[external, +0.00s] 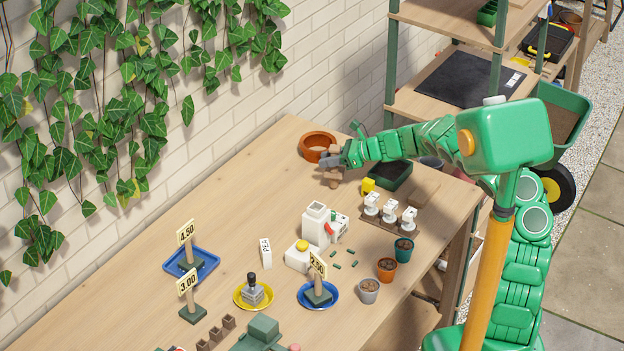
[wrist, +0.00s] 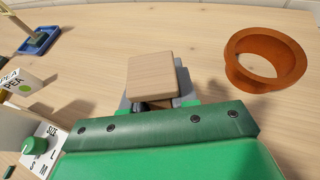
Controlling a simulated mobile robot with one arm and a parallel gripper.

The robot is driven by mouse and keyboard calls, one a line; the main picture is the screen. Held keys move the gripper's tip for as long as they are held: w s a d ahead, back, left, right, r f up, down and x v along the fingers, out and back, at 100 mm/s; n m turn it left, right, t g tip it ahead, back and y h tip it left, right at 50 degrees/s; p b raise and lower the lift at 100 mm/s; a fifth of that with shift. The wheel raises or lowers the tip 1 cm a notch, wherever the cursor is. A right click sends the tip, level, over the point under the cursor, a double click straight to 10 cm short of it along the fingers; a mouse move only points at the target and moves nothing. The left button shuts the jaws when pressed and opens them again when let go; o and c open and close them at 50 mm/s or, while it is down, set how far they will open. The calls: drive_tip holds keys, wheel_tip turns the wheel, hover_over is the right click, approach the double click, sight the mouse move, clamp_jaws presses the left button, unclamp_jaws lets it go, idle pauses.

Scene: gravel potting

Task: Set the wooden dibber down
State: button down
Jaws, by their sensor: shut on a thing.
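The wooden dibber (wrist: 152,78) is light brown with a blocky top. It shows in the wrist view between the fingers of my gripper (wrist: 150,103). In the external view my gripper (external: 329,160) is shut on the dibber (external: 335,183), near the table's far end and just in front of the terracotta pot. Part of the dibber shows above the jaws and part below. I cannot tell whether its lower end touches the table.
The empty terracotta pot (external: 306,152) stands close behind my gripper; it is at right in the wrist view (wrist: 240,77). A dark tray (external: 388,184), a yellow cup (external: 368,186) and a rack with white items (external: 376,221) stand nearby. Bare tabletop (external: 270,195) lies left of my gripper.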

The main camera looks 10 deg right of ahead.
drive_tip(key=shift+f, duration=0.35)
drive_tip(key=c, duration=0.9)
unclamp_jaws()
drive_tip(key=shift+f, duration=0.1)
drive_tip(key=v, duration=1.2)
